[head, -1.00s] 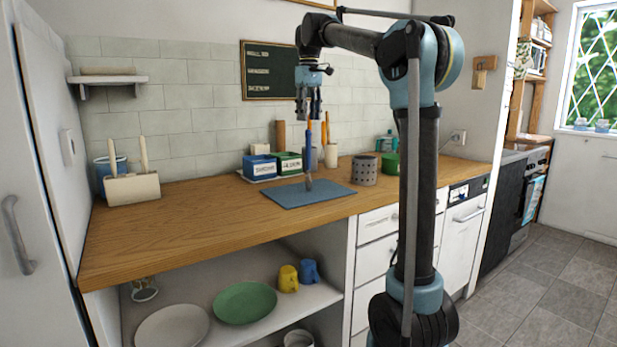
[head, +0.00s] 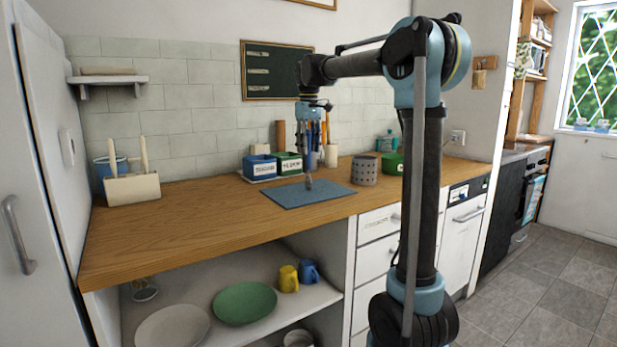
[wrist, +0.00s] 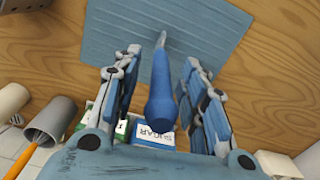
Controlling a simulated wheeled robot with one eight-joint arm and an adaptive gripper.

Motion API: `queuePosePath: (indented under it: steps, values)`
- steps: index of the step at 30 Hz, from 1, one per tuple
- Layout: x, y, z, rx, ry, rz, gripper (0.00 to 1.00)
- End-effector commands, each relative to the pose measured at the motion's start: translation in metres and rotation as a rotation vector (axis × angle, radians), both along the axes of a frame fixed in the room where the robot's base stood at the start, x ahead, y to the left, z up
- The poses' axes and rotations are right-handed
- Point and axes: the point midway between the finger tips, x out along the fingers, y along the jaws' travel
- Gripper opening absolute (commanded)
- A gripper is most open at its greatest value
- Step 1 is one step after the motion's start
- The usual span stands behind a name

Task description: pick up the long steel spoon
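A long utensil with a blue handle (wrist: 161,90) and a thin grey lower end (head: 308,183) stands upright over the blue mat (head: 290,196). I take it for the spoon, but its bowl does not show clearly. My gripper (head: 311,137) is above the mat, pointing down. In the wrist view the fingers (wrist: 160,95) stand apart on either side of the blue handle, with gaps showing on both sides. In the head view the fingers hide most of the handle.
Behind the mat stand a blue box (head: 260,167) and a green box (head: 290,162). A perforated grey holder (head: 364,170) is just right of the mat. A white crock (head: 331,156) stands behind. The wooden counter (head: 180,225) at left front is clear.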

Motion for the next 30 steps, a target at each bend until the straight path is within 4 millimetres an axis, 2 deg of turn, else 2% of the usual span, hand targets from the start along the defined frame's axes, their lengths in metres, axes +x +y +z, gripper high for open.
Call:
queuePosePath:
  steps: [9, 15, 26, 30]
  values:
    - [0.000, 0.000, -0.005, 0.000, 0.000, 0.000, 0.39]
    - [0.000, 0.000, -0.005, 0.000, 0.000, 0.000, 0.00]
    - [0.000, 0.000, -0.004, 0.000, 0.000, 0.000, 0.00]
    - [0.000, 0.000, 0.006, 0.000, 0.000, 0.000, 0.00]
